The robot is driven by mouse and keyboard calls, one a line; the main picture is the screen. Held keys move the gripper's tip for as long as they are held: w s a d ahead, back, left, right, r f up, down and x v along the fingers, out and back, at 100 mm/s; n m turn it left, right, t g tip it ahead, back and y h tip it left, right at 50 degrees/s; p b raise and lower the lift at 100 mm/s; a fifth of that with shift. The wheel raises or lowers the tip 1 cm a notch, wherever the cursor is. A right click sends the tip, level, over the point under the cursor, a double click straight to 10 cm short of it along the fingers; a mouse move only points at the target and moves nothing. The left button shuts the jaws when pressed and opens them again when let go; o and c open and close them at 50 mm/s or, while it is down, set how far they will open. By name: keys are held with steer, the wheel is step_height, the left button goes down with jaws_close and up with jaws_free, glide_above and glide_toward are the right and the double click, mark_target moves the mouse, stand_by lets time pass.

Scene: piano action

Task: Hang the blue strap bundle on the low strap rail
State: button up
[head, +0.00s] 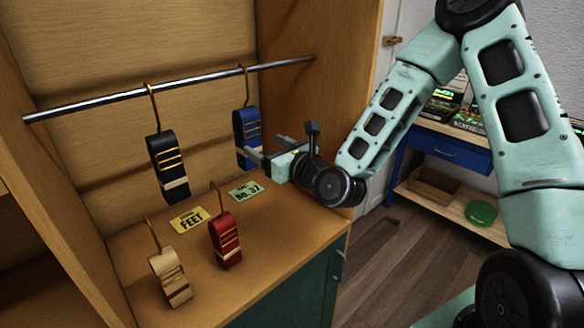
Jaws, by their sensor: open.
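The blue strap bundle (248,128) hangs by a brass hook from the metal strap rail (200,82), towards its right end. It has yellow bands and a pale band near its lower end. My gripper (265,146) is open beside the lower right of the blue bundle. One finger overlaps the bundle's lower edge in the picture. I cannot tell whether it touches the bundle. Nothing shows held between the fingers.
A black strap bundle (167,165) hangs left on the rail. A red bundle (225,240) and a tan bundle (170,278) stand on the cabinet shelf (265,255), hooks up. Yellow (189,220) and green (246,190) labels lie there. Wooden side walls flank the rail.

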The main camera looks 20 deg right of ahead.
steer(key=p+v, duration=0.8)
steer(key=p, duration=0.3)
steer(key=shift+s, duration=0.2)
steer(key=s+a+f+n+g+b, duration=0.35)
steer(key=a+f+n+g, duration=0.2)
steer(key=n, duration=0.65)
steer(key=s+a+f+n+g+b, duration=0.35)
steer(key=a+n+g+b, duration=0.2)
steer(key=n, duration=0.55)
steer(key=s+r+n+g+h+b, duration=0.1)
steer(key=s+n+g+h+b, duration=0.1)
steer(key=s+n, duration=0.6)
steer(key=s+d+r+n+g+h+b, duration=0.1)
steer(key=s+r+n+g+h+b, duration=0.1)
steer(key=s+n, duration=0.7)
steer(key=shift+s+d+g+h+b, duration=0.25)
steer(key=shift+s+g+h+b, duration=0.25)
steer(key=shift+s+g+b, duration=0.6)
